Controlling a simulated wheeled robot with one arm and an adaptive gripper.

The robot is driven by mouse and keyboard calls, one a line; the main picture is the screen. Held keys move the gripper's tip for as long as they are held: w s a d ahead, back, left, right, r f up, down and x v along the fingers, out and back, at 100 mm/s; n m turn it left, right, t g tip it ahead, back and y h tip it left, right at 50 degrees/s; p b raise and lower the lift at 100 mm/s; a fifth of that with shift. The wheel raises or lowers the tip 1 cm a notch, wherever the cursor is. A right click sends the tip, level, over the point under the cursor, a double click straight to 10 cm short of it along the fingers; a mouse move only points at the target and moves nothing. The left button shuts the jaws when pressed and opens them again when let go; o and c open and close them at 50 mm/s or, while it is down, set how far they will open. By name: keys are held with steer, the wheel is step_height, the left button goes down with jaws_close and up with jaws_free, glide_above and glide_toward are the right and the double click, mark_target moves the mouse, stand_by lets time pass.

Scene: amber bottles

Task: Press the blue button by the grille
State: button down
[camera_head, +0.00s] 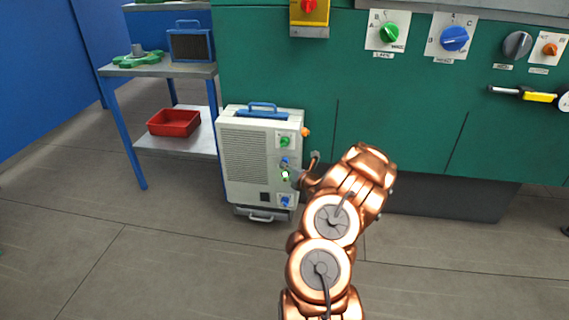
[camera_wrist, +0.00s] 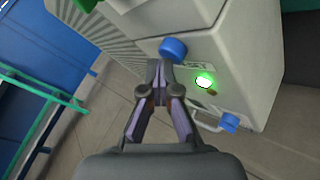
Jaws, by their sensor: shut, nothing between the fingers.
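A pale cabinet (camera_head: 262,165) with a grille (camera_head: 243,160) on its front stands on the floor. A blue round button (camera_head: 284,161) is right of the grille; in the wrist view it (camera_wrist: 172,48) lies just beyond my fingertips. I cannot tell whether they touch. A small green lamp (camera_head: 285,174) below it is lit, also in the wrist view (camera_wrist: 204,80). A second blue control (camera_head: 285,201) is lower down, also in the wrist view (camera_wrist: 229,121).
A green bench front (camera_head: 400,120) with dials stands behind. A shelf (camera_head: 160,71) with a red tray (camera_head: 174,122) is on the left. The floor in front is clear.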

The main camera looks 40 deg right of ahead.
steer(key=shift+s+a, duration=0.35)
steer(key=shift+a, duration=0.2)
steer(key=shift+s+a, duration=0.1)
steer(key=shift+s+a+p, duration=0.45)
steer(key=shift+s+a, duration=0.25)
steer(key=shift+a, duration=0.25)
steer(key=shift+s+a+p, duration=0.4)
steer(key=shift+s+a, duration=0.25)
steer(key=shift+a, duration=0.3)
